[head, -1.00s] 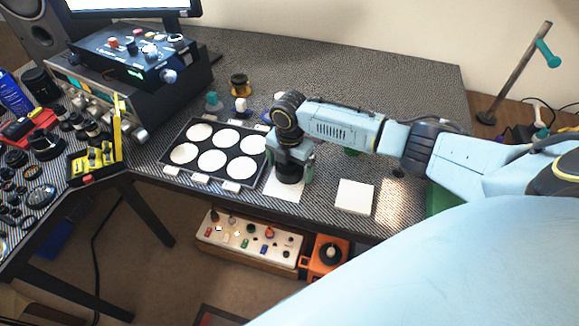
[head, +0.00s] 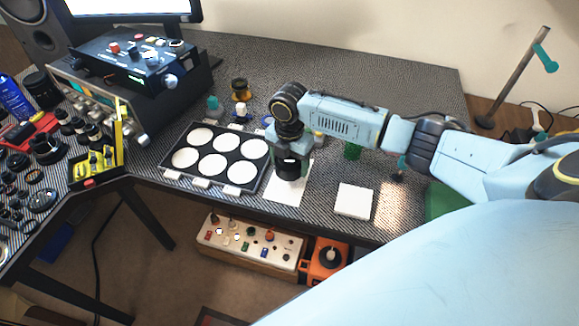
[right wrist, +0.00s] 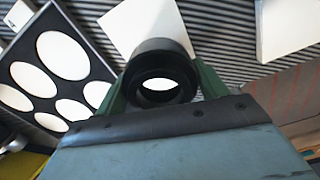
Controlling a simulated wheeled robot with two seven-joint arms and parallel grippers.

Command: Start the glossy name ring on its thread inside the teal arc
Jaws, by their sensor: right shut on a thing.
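My right gripper (head: 289,160) is over the white sheet on the bench. In the right wrist view its green fingers (right wrist: 160,88) are shut on a black ring-shaped lens part (right wrist: 161,72), one finger on each side. The part is hollow, and white shows through its opening. In the head view the dark part (head: 290,171) shows just under the gripper, above or on the sheet; I cannot tell whether it touches. A glossy name ring and a teal arc cannot be made out. My left gripper is not in view.
A black tray with several white discs (head: 164,174) lies left of the gripper. The white sheet (head: 286,194) is under the gripper, and a white block (head: 354,200) lies to its right. Small jars (head: 240,88) stand behind. The back right of the bench is clear.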

